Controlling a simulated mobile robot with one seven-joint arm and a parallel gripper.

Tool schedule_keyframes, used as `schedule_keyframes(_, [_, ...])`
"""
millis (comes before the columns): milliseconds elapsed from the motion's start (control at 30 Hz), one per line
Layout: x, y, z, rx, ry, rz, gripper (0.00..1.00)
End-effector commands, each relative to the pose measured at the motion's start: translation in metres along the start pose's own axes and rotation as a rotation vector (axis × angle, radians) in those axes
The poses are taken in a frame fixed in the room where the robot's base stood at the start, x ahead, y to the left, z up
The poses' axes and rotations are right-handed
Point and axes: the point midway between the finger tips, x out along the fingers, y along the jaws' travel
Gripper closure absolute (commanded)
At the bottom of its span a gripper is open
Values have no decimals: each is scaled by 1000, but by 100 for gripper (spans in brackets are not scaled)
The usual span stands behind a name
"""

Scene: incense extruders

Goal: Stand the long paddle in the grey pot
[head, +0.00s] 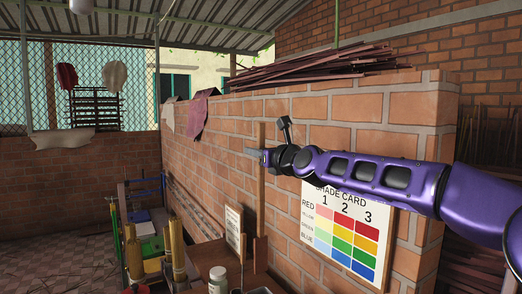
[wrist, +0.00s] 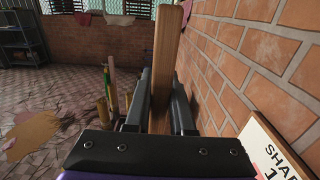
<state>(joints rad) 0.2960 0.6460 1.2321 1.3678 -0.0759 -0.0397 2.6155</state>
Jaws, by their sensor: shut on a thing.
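The long paddle is a light wooden strip (head: 262,205), upright in front of the brick wall in the head view. My gripper (head: 258,153) is shut on it, and the paddle reaches above and below the jaws. In the wrist view the paddle (wrist: 168,45) rises between the two dark fingers (wrist: 163,100), close to the wall. Its lower end is hard to make out in the head view, near a small table. The grey pot cannot be clearly made out; only dark rims show at the bottom edge of the head view.
A shade card (head: 345,232) leans at the wall on the right. A small sign (head: 234,231) and a jar (head: 218,280) stand on the table below. Bamboo tubes (head: 177,250) stand to the left. The brick wall (head: 230,130) runs close beside my gripper.

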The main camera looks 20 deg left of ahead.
Motion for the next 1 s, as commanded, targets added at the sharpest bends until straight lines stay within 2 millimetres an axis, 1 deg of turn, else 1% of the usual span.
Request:
schedule_keyframes(167, [0, 1, -7, -1, 0, 1, 100])
schedule_keyframes(1000, [0, 0, -75, 1, 0, 1, 100])
